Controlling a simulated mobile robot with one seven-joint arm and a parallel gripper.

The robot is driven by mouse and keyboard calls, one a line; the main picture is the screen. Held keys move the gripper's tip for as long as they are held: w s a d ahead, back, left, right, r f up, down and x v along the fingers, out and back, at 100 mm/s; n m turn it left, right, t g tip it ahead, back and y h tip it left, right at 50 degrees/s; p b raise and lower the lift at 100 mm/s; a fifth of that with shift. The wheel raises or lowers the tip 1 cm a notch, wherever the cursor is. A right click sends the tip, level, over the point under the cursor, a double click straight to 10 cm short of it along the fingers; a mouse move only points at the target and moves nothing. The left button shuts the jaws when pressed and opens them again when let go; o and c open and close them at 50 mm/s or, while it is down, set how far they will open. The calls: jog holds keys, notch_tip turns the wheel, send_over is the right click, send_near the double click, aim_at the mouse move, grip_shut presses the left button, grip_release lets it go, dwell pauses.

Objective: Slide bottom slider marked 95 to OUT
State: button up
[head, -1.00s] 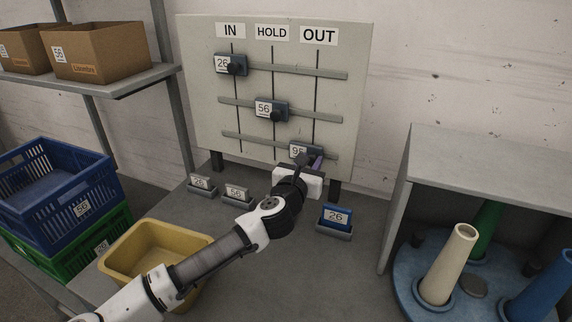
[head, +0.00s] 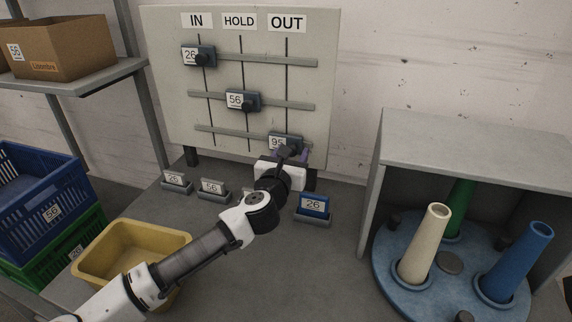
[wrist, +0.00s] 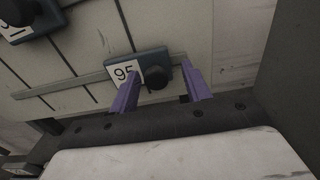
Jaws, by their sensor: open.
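The bottom slider marked 95 (head: 279,141) is a dark blue-grey block with a white label and round black knob. It sits on the lowest rail, over the line under the OUT sign (head: 287,23). In the wrist view, the slider (wrist: 151,59) meets that line near its middle. My gripper (head: 293,155) is at the slider, its purple fingers pointing at the board. In the wrist view, my gripper (wrist: 162,92) is open, with one finger on each side of the knob (wrist: 157,77) and a gap visible on the right. Whether the left finger touches the slider is unclear.
Slider 26 (head: 191,55) is at IN on the top rail and slider 56 (head: 235,100) at HOLD on the middle rail. Card holders, including a blue 26 card (head: 313,204), stand below the board. A yellow bin (head: 130,250) is left, a grey shelf (head: 470,140) right.

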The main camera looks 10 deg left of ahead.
jog(key=s+a+b, duration=0.2)
jog(key=s+b, duration=0.2)
jog(key=s, duration=0.9)
jog(key=shift+a, duration=0.25)
jog(key=shift+s, duration=0.1)
